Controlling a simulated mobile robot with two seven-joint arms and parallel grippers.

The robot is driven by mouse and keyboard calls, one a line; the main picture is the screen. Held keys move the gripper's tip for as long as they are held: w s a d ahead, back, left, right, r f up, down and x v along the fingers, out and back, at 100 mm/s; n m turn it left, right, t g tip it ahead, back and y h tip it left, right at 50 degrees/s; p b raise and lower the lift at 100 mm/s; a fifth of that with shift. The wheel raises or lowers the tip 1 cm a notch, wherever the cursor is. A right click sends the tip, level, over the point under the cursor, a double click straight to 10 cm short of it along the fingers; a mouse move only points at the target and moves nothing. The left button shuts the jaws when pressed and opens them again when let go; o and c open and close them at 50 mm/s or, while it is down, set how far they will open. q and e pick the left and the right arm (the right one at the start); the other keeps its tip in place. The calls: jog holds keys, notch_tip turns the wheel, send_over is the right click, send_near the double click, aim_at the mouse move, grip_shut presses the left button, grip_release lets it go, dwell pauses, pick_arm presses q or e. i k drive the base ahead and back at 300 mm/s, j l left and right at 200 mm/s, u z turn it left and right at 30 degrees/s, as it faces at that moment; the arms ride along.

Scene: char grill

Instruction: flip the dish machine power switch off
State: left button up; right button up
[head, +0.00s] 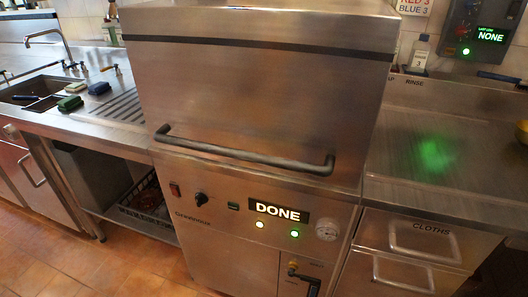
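The dish machine (240,95) stands in the middle of the head view, a large steel unit with its hood down and a dark bar handle (245,153) across the front. Its control panel is below the handle. A small red rocker switch (175,190) sits at the panel's left end; which way it is set is too small to tell. Neither of my grippers is in view.
A steel counter with a sink (40,92), tap and sponges is on the left, with a rack (145,195) beneath. On the right are a counter (440,150), a bottle (420,52) and CLOTHS drawers (420,240). The tiled floor (60,260) at front left is clear.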

aim_at(174, 190)
jog(key=k+j+z, duration=0.15)
jog(key=j, duration=0.25)
jog(key=k+j+z, duration=0.1)
jog(key=j, duration=0.3)
jog(key=k+j+z, duration=0.15)
jog(key=k+j, duration=0.15)
jog(key=k+j+z, duration=0.1)
jog(key=j, duration=0.3)
jog(key=k, duration=0.1)
